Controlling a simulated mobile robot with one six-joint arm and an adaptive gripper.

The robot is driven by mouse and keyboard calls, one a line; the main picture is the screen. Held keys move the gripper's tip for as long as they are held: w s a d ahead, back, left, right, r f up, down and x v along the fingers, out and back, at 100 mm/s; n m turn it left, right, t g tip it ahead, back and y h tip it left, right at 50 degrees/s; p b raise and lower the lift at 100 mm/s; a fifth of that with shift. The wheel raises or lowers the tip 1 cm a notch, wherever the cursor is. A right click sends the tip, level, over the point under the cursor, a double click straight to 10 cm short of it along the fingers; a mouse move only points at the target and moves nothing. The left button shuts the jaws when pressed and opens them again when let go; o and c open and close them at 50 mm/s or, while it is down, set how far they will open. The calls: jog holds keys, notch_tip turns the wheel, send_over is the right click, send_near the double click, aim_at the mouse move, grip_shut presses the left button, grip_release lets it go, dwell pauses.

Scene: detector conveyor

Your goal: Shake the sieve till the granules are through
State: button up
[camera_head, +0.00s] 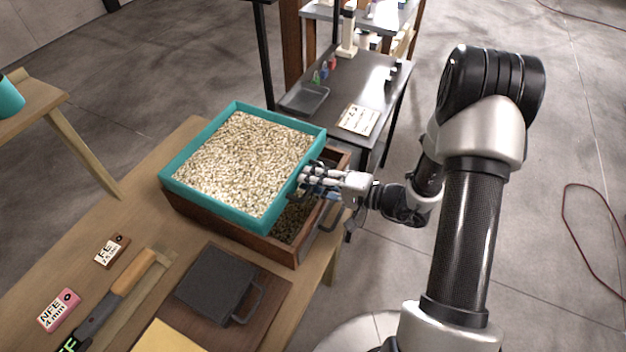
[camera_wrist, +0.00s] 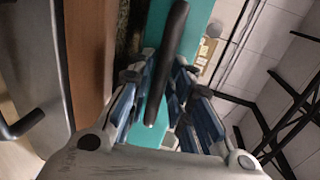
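The sieve (camera_head: 243,217) is a teal square frame full of pale granules (camera_head: 240,160). It sits over a brown wooden box (camera_head: 228,232), shifted toward the back left, so part of the box shows at the right. Darker material (camera_head: 290,222) lies in that open part. My gripper (camera_head: 306,181) is at the sieve's right side. In the wrist view my gripper (camera_wrist: 163,88) has its fingers close on both sides of a dark bar handle (camera_wrist: 172,45) in front of the teal wall (camera_wrist: 198,18). The mesh is hidden under the granules.
A dark square plate with a handle (camera_head: 217,285) lies on the wooden bench near the box. A dark table (camera_head: 375,75) with a tray (camera_head: 304,98) stands behind.

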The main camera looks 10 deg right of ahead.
jog(key=v, duration=1.2)
